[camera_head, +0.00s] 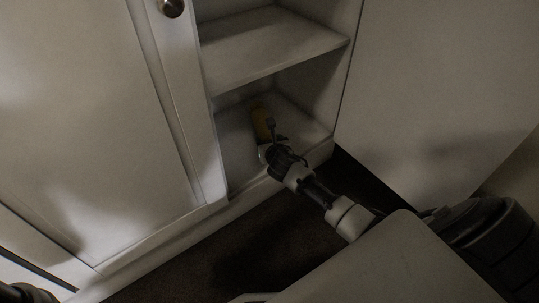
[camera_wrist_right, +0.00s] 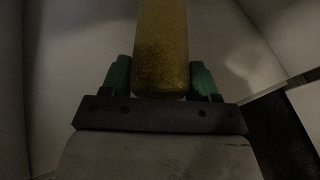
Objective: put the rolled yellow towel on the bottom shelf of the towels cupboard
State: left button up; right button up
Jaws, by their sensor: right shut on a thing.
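The rolled yellow towel (camera_head: 261,122) is inside the bottom compartment of the white cupboard, over its bottom shelf (camera_head: 236,150). My right gripper (camera_head: 270,133) reaches in through the cupboard's open front and is shut on the towel's near end. In the right wrist view the towel (camera_wrist_right: 162,45) lies between the two green fingers (camera_wrist_right: 162,80) and extends away from them. I cannot tell whether the towel touches the shelf. A dark piece at the lower left edge of the head view may be part of my left arm; its gripper cannot be made out.
A middle shelf (camera_head: 270,45) spans the cupboard above the towel. A white door or panel with a round knob (camera_head: 172,8) stands at the left of the opening. A plain white panel (camera_head: 435,90) stands at the right. The floor (camera_head: 255,240) in front is dark.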

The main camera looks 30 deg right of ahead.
notch_tip(320, 180, down, 4)
jog(key=b, duration=0.3)
jog(key=shift+b, duration=0.3)
jog(key=shift+r, duration=0.15)
jog(key=o, duration=1)
jog(key=shift+f, duration=0.2)
jog(key=shift+r, duration=0.1)
